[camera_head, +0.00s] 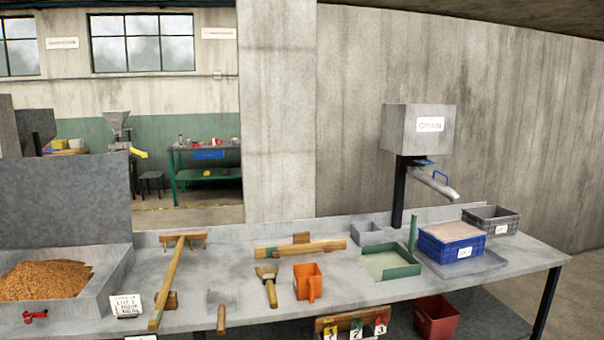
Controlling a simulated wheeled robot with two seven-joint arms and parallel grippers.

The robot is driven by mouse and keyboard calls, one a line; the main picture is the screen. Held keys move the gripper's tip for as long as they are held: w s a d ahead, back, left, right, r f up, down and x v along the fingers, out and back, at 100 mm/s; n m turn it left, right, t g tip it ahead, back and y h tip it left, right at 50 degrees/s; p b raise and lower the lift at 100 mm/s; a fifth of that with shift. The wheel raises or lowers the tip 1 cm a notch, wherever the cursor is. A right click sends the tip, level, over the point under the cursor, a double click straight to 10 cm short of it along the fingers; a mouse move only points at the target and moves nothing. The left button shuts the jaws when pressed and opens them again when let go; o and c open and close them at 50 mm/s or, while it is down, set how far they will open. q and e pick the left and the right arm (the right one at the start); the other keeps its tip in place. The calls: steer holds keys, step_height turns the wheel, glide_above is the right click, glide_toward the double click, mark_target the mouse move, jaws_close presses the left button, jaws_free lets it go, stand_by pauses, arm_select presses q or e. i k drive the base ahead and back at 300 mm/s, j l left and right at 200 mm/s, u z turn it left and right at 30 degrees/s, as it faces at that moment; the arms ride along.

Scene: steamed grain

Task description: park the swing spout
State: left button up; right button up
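The swing spout (434,184) is a pale grey tube under the grey hopper box labelled GRAIN (418,130). It slopes down to the right, and its lower end hangs above the blue crate (452,246). The blue crate stands on the bench at the right, filled level with pale grain. Neither of my grippers shows in the head view.
The grey bench (220,275) carries a brown grain heap (45,281), a long wooden rake (172,275), a brush (267,285), an orange scoop (309,283), a green-edged tray (386,264) and a grey crate (491,220). A red bin (437,319) stands below the front edge.

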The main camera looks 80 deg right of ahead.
mark_target(452, 194)
steer(key=z, duration=3.6)
steer(key=i+l+z, duration=0.15)
steer(key=i, duration=0.55)
steer(key=i+z, duration=0.15)
steer(key=i, duration=0.6)
steer(key=i+j+z, duration=0.1)
steer(key=i, duration=0.6)
steer(key=i+j+z, duration=0.15)
steer(key=i, duration=0.55)
